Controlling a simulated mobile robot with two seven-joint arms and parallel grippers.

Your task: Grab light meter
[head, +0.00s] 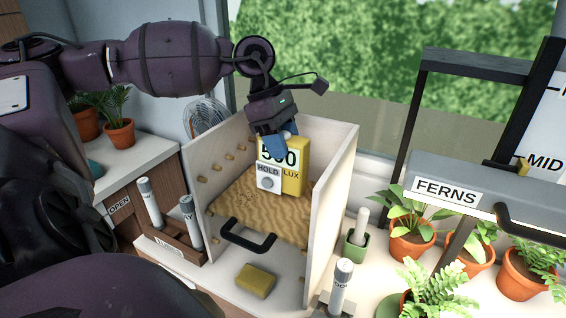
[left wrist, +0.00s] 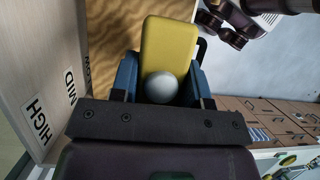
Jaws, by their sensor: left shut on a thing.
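The light meter (head: 293,178) is a yellow box with a white front, a display reading about 500 LUX, a HOLD label and a round knob. In the head view it is upright inside the open wooden box (head: 332,215), above or at its sandy-patterned floor; I cannot tell if it touches. My left gripper (head: 277,146) comes down from above with blue fingers shut on its top end. In the left wrist view the yellow meter (left wrist: 169,45) sits between the blue fingers (left wrist: 160,85), with a pale dome at the near end. My right gripper is not in view.
The box walls stand close around my left gripper. A black handle (head: 247,238) and a yellow sponge-like block (head: 256,281) are at its front. Labelled bottles (head: 150,203) stand in a caddy at left. Potted ferns (head: 412,238) and a grey FERNS shelf (head: 490,195) are at right.

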